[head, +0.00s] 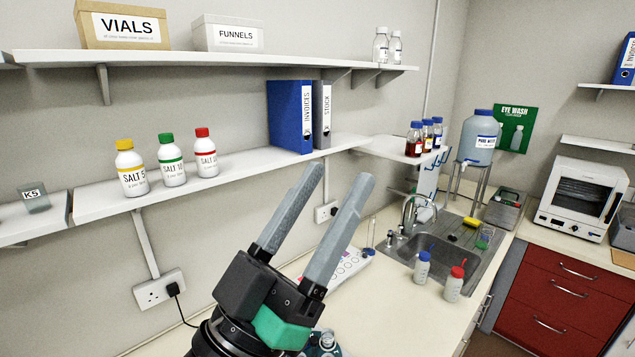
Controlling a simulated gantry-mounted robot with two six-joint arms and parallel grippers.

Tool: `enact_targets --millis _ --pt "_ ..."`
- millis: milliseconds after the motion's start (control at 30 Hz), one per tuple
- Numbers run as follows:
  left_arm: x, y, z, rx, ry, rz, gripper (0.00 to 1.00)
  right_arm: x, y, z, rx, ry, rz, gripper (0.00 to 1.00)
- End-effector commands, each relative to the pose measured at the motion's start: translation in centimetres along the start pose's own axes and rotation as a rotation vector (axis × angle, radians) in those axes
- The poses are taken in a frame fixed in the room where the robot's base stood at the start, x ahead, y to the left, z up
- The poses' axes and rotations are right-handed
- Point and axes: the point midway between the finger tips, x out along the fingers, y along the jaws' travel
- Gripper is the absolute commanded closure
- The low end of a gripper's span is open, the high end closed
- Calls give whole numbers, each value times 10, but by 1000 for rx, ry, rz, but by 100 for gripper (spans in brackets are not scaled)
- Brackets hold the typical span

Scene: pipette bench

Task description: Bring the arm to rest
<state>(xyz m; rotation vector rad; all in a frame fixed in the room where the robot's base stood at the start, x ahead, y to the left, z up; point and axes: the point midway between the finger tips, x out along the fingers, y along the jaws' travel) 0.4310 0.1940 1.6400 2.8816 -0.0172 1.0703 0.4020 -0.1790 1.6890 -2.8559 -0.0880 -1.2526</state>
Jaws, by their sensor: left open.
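My left gripper (334,177) is raised in the lower middle of the head view, above the bench (400,315). Its two grey fingers point up and to the right, spread apart, with nothing between them. It is open and touches nothing that I can see. My right gripper is not in view.
Salt bottles (171,159) stand on the wall shelf (103,200) to the left. Two small bottles (421,267) stand by the sink (440,254). A glass bottle (323,345) is partly hidden below my gripper.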

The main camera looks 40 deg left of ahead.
Motion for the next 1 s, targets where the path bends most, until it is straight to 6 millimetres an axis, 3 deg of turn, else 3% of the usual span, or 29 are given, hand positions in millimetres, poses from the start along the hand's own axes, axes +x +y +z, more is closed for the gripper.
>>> enact_targets --millis 33,133,467,567,833,1000 --pt "6 9 -27 9 57 28 40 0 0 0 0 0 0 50" --pt "9 18 -52 23 108 60 40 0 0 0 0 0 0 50" --pt "13 19 -59 27 115 64 40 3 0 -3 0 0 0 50" --pt "26 20 -75 27 114 63 40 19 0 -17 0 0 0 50" --pt "93 26 -152 26 114 63 40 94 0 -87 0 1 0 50" --pt "105 27 -165 26 114 63 40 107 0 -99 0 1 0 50"
